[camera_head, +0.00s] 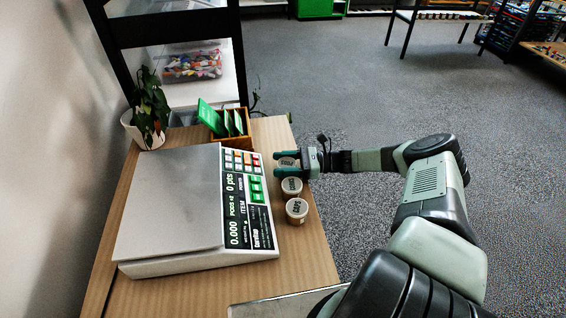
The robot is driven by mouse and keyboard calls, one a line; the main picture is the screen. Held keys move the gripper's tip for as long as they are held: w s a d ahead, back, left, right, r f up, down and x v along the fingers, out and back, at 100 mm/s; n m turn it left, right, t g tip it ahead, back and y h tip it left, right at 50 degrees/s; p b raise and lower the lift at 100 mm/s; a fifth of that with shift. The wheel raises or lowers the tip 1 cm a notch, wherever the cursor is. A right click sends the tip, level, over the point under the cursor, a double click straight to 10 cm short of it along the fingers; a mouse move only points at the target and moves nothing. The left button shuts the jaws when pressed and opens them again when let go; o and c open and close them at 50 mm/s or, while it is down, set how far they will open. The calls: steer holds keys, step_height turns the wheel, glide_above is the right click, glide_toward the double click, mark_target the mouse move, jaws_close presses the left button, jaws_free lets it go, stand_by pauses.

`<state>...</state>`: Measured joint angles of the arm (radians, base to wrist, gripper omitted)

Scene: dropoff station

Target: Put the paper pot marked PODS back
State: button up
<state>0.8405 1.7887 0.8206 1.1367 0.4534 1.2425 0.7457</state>
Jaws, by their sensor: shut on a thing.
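Three small paper pots with brown sides and pale, dark-lettered lids are in a row along the right edge of the wooden table. My gripper (281,163) reaches in from the right and is shut on the farthest pot (287,161). Its fingers lie on the far and near sides of that pot, hiding part of it. The middle pot (291,187) stands just nearer, close to the near finger. The nearest pot (297,211) stands apart from the gripper. The lid lettering is too small to read surely. I cannot tell whether the held pot touches the table.
A large scale (170,205) with a keypad and display fills the table (305,262) left of the pots. Behind are a wooden box (240,142) with green cards and a potted plant (148,115). Free room left of the pots is narrow; open floor lies right.

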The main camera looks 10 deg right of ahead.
steer(key=o, duration=1.4)
steer(key=d, duration=0.3)
steer(key=s+d, duration=0.1)
steer(key=d, duration=0.6)
steer(key=shift+s+d, duration=0.2)
steer(key=shift+d, duration=0.15)
